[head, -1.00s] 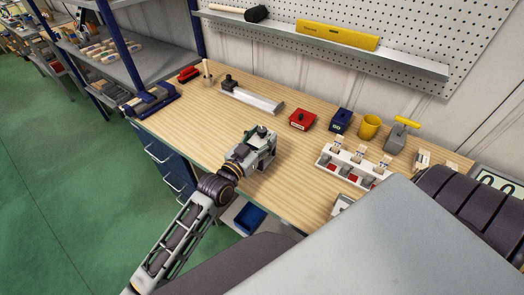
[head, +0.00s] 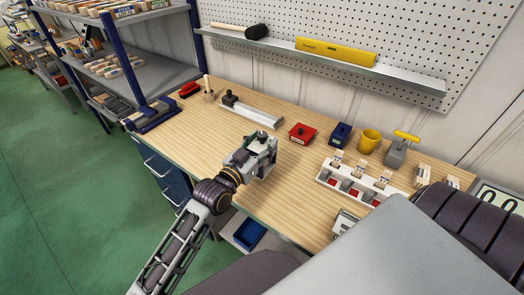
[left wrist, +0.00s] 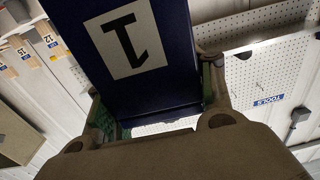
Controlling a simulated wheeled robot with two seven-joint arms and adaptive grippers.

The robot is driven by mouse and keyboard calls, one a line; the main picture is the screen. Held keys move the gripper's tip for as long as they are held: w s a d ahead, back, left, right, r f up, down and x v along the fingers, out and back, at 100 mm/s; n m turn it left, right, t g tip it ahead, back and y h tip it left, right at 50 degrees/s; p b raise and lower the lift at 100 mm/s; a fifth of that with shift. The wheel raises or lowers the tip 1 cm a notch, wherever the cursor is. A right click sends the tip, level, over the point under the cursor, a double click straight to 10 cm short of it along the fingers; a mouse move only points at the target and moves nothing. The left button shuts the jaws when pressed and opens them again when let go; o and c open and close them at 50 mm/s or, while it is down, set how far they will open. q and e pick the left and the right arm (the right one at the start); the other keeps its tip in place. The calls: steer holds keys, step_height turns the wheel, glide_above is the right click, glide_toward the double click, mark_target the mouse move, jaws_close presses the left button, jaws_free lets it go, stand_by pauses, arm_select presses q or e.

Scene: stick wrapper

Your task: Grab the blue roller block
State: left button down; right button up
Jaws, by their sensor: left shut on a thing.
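In the head view my left gripper (head: 262,150) is above the front-middle of the wooden bench; the block is hard to make out there. Another small dark blue block (head: 341,133) with a white label and a black top stands on the bench, right of a similar red block (head: 302,132). My right gripper is not in view.
A white rack (head: 358,183) with several slots stands right of my gripper. A blue-ended frame (head: 150,114) sits at the bench's left end. The bench middle is fairly clear.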

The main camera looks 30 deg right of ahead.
mark_target(262, 134)
arm_select(q)
step_height(262, 134, up, 5)
steer(key=shift+r, duration=0.65)
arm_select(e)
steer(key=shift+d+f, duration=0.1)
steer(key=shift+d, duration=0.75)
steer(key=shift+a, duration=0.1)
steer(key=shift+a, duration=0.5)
